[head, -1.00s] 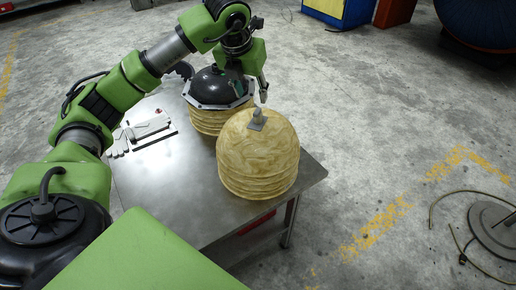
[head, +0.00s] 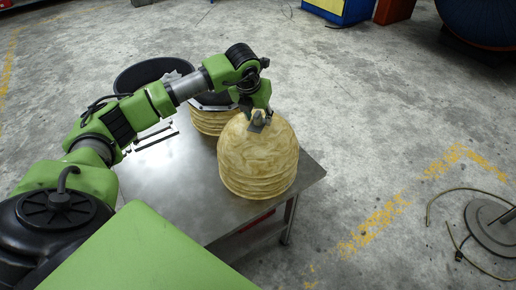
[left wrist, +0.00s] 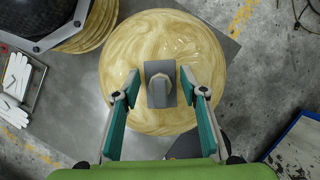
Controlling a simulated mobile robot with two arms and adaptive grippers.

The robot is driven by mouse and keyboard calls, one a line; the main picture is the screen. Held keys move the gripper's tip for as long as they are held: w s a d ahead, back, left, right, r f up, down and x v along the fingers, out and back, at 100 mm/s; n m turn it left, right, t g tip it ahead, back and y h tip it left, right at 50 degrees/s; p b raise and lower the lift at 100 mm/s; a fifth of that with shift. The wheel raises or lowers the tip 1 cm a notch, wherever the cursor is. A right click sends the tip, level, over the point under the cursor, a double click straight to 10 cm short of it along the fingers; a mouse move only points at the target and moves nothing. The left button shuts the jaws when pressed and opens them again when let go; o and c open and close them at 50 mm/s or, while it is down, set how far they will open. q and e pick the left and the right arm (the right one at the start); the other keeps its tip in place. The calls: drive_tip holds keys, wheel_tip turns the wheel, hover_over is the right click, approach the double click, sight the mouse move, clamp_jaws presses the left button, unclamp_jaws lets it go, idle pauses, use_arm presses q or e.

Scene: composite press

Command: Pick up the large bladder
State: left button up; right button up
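The large bladder is a pale yellow, swirled dome (head: 258,165) with a ribbed lower part, upright on the metal table. My left gripper (head: 257,122) is above the dome's top at the knob. In the left wrist view its two teal-padded fingers (left wrist: 158,84) are spread, one on each side of the knob, with gaps between pads and knob. My right gripper is in neither view.
The metal table (head: 170,190) also bears a second yellow ribbed piece (head: 212,121) with a dark top, close behind the bladder. White gloves (left wrist: 17,75) lie in the left wrist view. Open concrete floor (head: 370,130) lies to the right.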

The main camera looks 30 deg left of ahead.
use_arm(q)
clamp_jaws()
drive_tip(key=shift+r, duration=0.1)
